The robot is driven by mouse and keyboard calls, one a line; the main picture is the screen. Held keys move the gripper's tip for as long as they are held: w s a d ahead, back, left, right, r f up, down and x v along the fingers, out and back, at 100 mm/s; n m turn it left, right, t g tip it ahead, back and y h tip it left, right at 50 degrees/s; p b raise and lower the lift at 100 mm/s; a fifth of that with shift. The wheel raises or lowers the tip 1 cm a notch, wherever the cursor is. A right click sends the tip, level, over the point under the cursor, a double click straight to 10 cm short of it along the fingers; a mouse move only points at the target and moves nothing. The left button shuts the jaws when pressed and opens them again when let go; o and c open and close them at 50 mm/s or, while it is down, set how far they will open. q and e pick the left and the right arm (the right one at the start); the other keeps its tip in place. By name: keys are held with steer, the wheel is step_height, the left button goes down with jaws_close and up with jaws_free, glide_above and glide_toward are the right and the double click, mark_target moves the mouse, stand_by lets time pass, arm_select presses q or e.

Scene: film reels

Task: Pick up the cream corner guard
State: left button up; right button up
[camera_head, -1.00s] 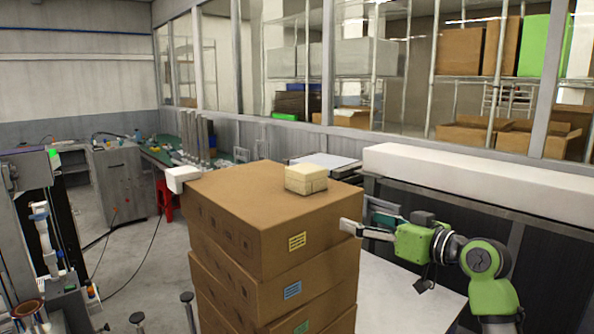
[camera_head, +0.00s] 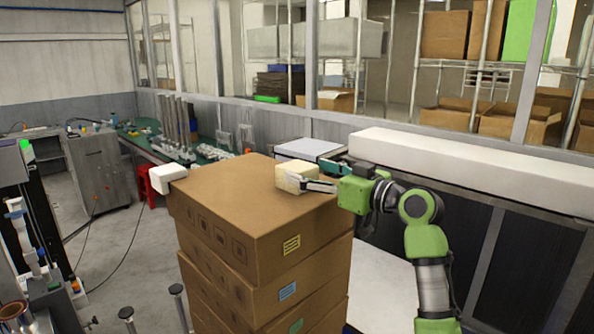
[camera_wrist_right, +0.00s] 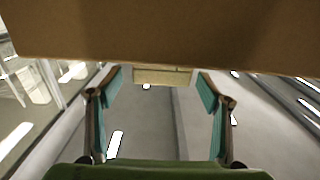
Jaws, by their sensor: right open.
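The cream corner guard (camera_head: 290,176) is a small pale block on the top face of a brown carton stack (camera_head: 240,205), near its right edge. My right gripper (camera_head: 324,176) is open and empty at the right side of the guard, its near finger partly in front of it. In the right wrist view the guard (camera_wrist_right: 162,75) shows ahead, roughly centred between the spread fingertips (camera_wrist_right: 161,82), with room on both sides. I cannot tell whether a finger touches it. My left gripper is not in view.
A white block (camera_head: 168,178) sits at the stack's left corner. A long white beam (camera_head: 470,160) and a grey flat-topped unit (camera_head: 308,148) stand behind and right. Shelves with cartons are behind glass. Open floor lies to the left.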

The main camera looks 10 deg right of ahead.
mark_target(298, 166)
steer(key=x, duration=0.1)
steer(key=p+x, duration=0.1)
steer(key=x, duration=0.1)
steer(key=shift+w+a+r+p, duration=0.1)
steer(key=shift+a+r+p, duration=0.2)
steer(key=shift+p, duration=0.1)
steer(key=shift+w+a+f, duration=0.1)
steer(key=shift+w+f, duration=0.1)
steer(key=shift+w, duration=0.1)
steer(key=shift+s, duration=0.1)
steer(key=c, duration=1.2)
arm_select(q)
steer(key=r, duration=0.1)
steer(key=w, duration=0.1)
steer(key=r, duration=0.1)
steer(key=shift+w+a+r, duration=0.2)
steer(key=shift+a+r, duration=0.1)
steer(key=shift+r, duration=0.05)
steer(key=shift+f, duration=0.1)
arm_select(e)
steer(key=shift+r, duration=0.1)
